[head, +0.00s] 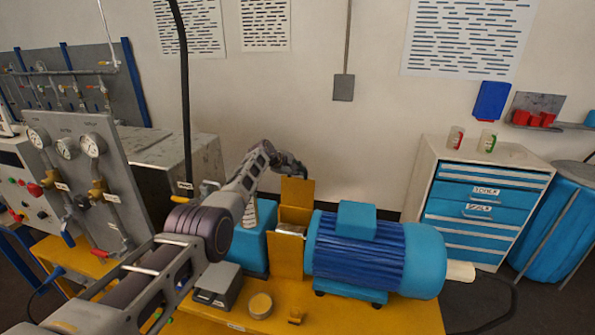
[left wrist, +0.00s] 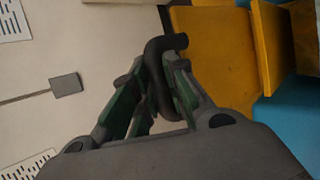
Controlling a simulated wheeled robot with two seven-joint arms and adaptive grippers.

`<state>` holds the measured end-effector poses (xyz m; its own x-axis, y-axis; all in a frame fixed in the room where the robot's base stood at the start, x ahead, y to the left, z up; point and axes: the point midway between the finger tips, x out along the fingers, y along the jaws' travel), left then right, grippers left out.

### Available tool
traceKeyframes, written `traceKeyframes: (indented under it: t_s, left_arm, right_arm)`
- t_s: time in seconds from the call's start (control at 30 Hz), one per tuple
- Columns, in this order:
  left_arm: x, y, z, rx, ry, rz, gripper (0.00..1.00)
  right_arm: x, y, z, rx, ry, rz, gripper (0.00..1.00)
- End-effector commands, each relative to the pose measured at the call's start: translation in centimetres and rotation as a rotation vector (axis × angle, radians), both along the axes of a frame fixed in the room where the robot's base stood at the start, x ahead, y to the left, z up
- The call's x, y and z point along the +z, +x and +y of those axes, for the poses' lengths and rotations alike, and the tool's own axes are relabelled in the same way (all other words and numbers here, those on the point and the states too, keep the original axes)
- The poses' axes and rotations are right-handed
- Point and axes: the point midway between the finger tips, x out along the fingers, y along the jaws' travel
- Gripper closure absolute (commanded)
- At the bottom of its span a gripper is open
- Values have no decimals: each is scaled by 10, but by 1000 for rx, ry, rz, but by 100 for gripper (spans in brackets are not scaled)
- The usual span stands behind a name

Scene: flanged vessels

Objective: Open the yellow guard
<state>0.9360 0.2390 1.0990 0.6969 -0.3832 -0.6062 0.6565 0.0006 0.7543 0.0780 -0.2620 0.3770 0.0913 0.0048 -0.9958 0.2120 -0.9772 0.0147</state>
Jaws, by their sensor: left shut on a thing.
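The yellow guard (head: 297,191) stands between the blue motor (head: 375,250) and a blue housing (head: 257,240). One yellow panel rises upright above the shaft line, and a grey metal part (head: 290,230) shows below it. In the left wrist view the guard's flat yellow panel (left wrist: 215,50) fills the upper right. My right gripper is not in view.
A gauge panel (head: 90,150) stands at the left. A grey box (head: 217,287) and a round tan cap (head: 260,305) sit on the yellow bench (head: 350,318) in front. A drawer cabinet (head: 480,200) stands at the right. The wall behind the guard is clear.

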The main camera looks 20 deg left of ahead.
Motion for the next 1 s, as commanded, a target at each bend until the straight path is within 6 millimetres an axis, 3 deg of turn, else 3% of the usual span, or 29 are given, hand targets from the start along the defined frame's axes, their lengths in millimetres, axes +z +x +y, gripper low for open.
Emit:
traceKeyframes:
  t_s: [0.17, 0.2, 0.37, 1.0]
  left_arm:
    - [3, 1, 0, 1, -1, -5, 100]
    - [3, 1, 0, 1, -1, -5, 84]
    - [2, 1, 0, 0, 0, -3, 64]
    - [1, -1, 2, 0, 1, -1, 63]
  right_arm:
    - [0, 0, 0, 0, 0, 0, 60]
    - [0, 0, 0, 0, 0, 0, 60]
    - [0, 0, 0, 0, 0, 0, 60]
    - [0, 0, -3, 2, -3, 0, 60]
